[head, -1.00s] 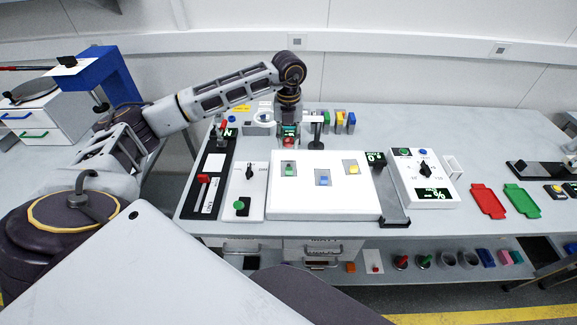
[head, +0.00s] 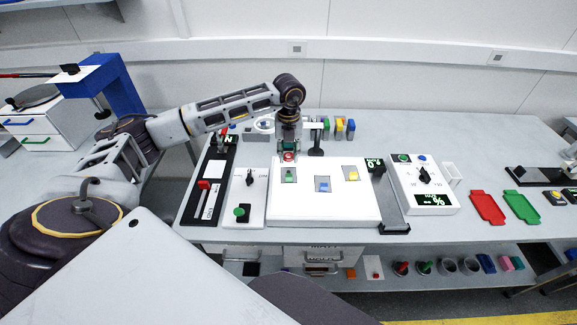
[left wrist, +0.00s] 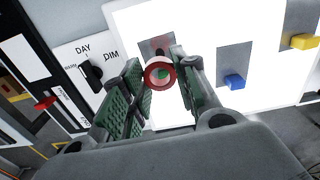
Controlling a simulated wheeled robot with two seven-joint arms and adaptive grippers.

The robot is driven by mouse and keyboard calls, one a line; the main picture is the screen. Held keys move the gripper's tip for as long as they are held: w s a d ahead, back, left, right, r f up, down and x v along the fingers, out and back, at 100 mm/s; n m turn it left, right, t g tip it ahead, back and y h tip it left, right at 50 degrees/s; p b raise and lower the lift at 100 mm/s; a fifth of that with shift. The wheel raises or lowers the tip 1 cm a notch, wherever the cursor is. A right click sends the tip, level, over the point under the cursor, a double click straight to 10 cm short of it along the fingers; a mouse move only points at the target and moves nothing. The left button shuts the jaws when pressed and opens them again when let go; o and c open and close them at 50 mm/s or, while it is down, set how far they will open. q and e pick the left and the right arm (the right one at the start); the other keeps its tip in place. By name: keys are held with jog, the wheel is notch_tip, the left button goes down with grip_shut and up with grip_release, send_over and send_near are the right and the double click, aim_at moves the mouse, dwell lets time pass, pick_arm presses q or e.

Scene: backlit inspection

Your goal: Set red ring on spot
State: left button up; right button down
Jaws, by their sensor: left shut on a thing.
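My left gripper (head: 289,150) is shut on the red ring (head: 289,156) above the upper left part of the white lit panel (head: 330,206). In the left wrist view the ring (left wrist: 160,73) sits between the green-padded fingertips, with green showing through its hole. The panel has grey square spots bearing a green block (head: 289,174), a blue block (head: 323,186) and a yellow block (head: 352,174). The ring is just behind the green block in the head view. I cannot tell whether it touches anything below. My right gripper is out of view.
A knob panel (head: 250,205) and a black slider panel (head: 212,190) stand left of the lit panel. A dark post (head: 316,140) stands close right of the gripper. A dial box (head: 424,185), a red tray (head: 487,207) and a green tray (head: 521,206) are to the right.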

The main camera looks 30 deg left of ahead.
pick_arm(q)
jog(key=shift+f, duration=0.65)
jog(key=shift+f+p, duration=0.4)
jog(key=shift+f, duration=2.1)
jog(key=shift+f, duration=0.15)
jog(key=o, duration=0.7)
